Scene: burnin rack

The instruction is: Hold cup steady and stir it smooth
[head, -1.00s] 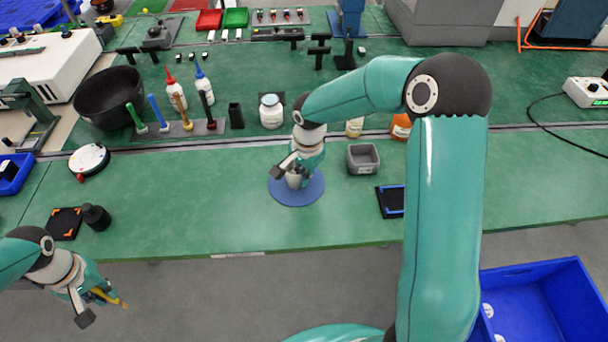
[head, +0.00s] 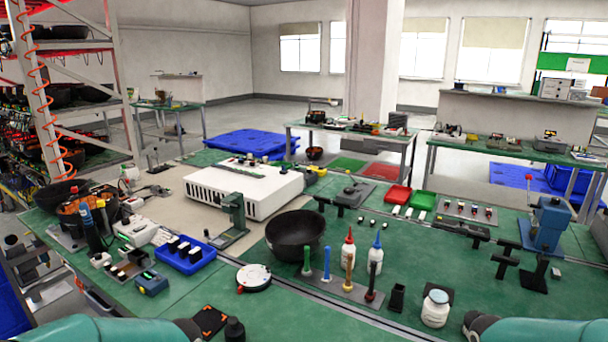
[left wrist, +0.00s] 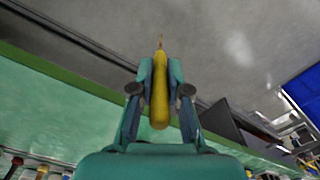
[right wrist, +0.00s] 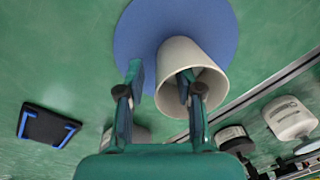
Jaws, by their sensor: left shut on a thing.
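The beige cup (right wrist: 207,72) stands on a round blue mat (right wrist: 135,35) in the right wrist view, its dark mouth turned towards the camera. My right gripper (right wrist: 160,75) is open at the cup. One finger is left of the cup with a gap; the other overlaps its mouth and looks inside, though contact is unclear. My left gripper (left wrist: 160,80) is shut on a yellow-handled tool (left wrist: 160,95) with a thin tip, held over the grey floor beyond the bench edge. Neither gripper shows in the head view, and the cup is out of it.
A black pad with blue corners (right wrist: 47,125) lies left of the cup. A white jar (right wrist: 290,118) stands to its right. In the head view, a black bowl (head: 294,232), bottles (head: 375,256) and a white box (head: 243,188) stand on the bench.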

